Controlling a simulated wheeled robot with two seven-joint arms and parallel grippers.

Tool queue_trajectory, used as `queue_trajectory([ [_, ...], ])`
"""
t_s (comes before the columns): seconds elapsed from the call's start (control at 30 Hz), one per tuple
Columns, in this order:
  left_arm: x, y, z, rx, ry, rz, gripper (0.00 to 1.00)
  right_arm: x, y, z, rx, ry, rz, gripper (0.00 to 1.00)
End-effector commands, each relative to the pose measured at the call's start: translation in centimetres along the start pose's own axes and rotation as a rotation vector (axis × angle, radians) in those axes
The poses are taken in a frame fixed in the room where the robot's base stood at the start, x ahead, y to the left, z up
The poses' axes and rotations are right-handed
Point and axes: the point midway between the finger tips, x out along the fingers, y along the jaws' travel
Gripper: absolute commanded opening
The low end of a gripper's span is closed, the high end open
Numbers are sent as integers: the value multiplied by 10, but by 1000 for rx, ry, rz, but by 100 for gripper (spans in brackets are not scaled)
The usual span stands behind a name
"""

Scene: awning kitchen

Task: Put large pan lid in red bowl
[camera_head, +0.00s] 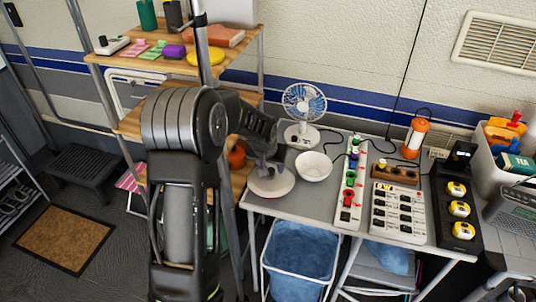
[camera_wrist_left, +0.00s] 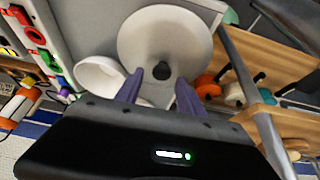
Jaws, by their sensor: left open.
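The large pan lid (camera_head: 272,183) is a pale round disc near the left end of the grey table. In the left wrist view the lid (camera_wrist_left: 142,40) shows its dark central knob (camera_wrist_left: 160,70). My left gripper (camera_wrist_left: 159,78) is open, its two fingertips close to the knob, one on each side in the picture; I cannot tell whether they touch it. In the head view this gripper (camera_head: 266,160) is over the lid. An orange-red, bowl-like thing (camera_head: 237,158) sits on the wooden shelf, partly hidden behind my arm; it also shows in the left wrist view (camera_wrist_left: 207,86). My right gripper is out of view.
A white bowl (camera_head: 313,167) stands right beside the lid, with a fan (camera_head: 304,108) behind. A power strip (camera_head: 350,190) and a switch panel (camera_head: 398,213) fill the table further right. The wooden shelf (camera_head: 133,121) and its metal posts stand at the left.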

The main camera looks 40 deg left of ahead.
Motion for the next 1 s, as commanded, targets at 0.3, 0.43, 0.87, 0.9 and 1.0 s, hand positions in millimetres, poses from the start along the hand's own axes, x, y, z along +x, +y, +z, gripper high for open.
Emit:
queue_trajectory([
  [0.3,-62,1,0,1,7,4,46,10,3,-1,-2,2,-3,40],
  [0.43,-88,0,0,-1,7,3,46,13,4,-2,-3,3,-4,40],
  [0.87,-114,0,1,0,0,0,46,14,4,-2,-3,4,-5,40],
  [0.9,-114,0,1,0,0,0,46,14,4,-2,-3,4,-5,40],
  [1.0,-114,0,1,0,1,0,46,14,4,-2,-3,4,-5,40],
])
